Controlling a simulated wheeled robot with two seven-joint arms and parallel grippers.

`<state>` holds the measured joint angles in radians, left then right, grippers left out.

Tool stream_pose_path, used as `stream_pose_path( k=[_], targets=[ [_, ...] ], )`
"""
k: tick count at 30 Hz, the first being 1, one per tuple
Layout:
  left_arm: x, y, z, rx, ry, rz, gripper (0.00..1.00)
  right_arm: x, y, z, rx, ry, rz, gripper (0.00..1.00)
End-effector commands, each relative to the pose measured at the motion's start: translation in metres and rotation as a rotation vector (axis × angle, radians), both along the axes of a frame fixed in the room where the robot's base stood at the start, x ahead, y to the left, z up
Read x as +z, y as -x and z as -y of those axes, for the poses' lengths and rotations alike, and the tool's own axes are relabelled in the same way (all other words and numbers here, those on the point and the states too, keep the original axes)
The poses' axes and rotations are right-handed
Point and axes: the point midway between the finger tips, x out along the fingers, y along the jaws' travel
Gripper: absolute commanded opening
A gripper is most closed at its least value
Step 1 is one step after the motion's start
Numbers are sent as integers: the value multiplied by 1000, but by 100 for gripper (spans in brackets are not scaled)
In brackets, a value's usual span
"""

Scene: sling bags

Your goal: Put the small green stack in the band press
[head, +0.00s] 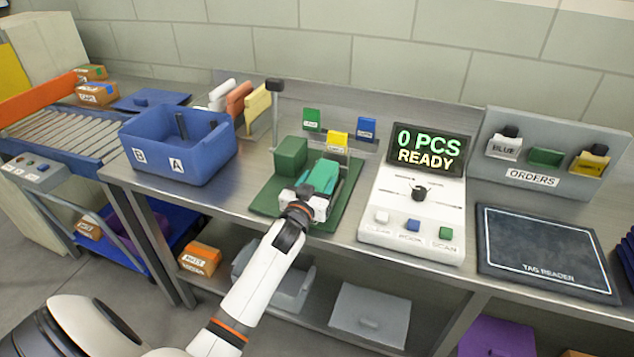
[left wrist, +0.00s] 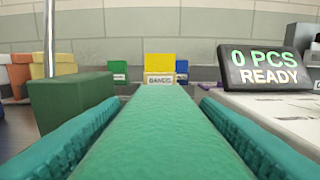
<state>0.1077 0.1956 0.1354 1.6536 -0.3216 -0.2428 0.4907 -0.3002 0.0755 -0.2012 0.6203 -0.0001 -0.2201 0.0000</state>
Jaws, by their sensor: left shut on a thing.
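A small teal-green stack (head: 321,176) is in my left gripper (head: 304,198), whose jaws are shut on it over the green mat (head: 265,203). In the left wrist view the stack (left wrist: 160,138) fills the lower middle and points away from me, with textured teal pieces along both sides. A dark green block (head: 290,156) stands on the mat just left of the stack; it also shows in the left wrist view (left wrist: 70,102). A yellow holder labelled BANDS (left wrist: 159,73) stands behind the mat. I cannot tell which part is the band press. My right gripper is out of view.
A white console (head: 412,220) with a screen (head: 428,149) reading "0 PCS READY" stands right of the mat. A blue bin (head: 178,145) labelled A and B stands to the left. A tag reader pad (head: 545,252) lies at the right. A thin post (head: 275,115) rises behind the dark green block.

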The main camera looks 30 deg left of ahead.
Motion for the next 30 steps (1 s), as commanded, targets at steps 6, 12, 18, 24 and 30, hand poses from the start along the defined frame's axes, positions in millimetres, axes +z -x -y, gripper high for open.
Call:
stream_pose_path(
  k=[6,12,18,24,30],
  targets=[
    [-3,0,0,0,0,0,74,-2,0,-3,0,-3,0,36],
    [-2,0,0,0,0,0,78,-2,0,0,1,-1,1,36],
    [0,3,1,0,0,-1,78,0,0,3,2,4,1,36],
    [-2,35,8,0,0,-2,78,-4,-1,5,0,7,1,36],
    [-2,78,19,0,3,-2,78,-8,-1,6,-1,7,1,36]
  ],
)
